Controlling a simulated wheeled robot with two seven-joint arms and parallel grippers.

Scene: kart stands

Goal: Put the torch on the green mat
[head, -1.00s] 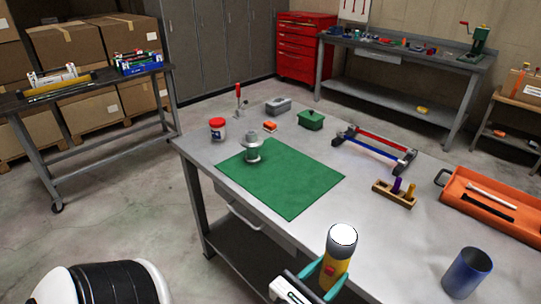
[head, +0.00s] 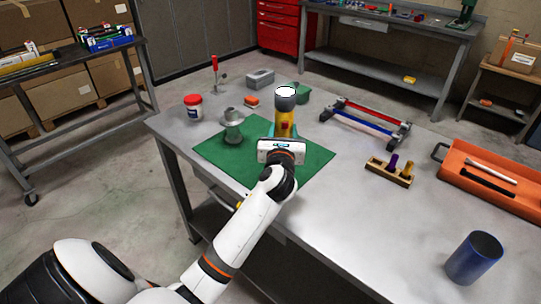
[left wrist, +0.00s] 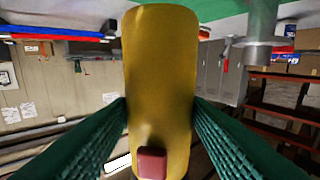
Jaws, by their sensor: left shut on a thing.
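The torch (head: 285,118) is yellow with a dark grey head, a pale lens facing up and a red button. It stands upright in my left gripper (head: 283,136), over the right part of the green mat (head: 310,158) in the head view. In the left wrist view the yellow torch body (left wrist: 160,80) sits between the two green fingers, which are shut on it. Whether its base touches the mat is hidden behind my gripper. My right gripper is not in view.
A grey metal lamp-shaped piece (head: 232,128) stands on the mat's left part. A red-and-blue rack (head: 365,120) stands to the right. The mat's front is bare.

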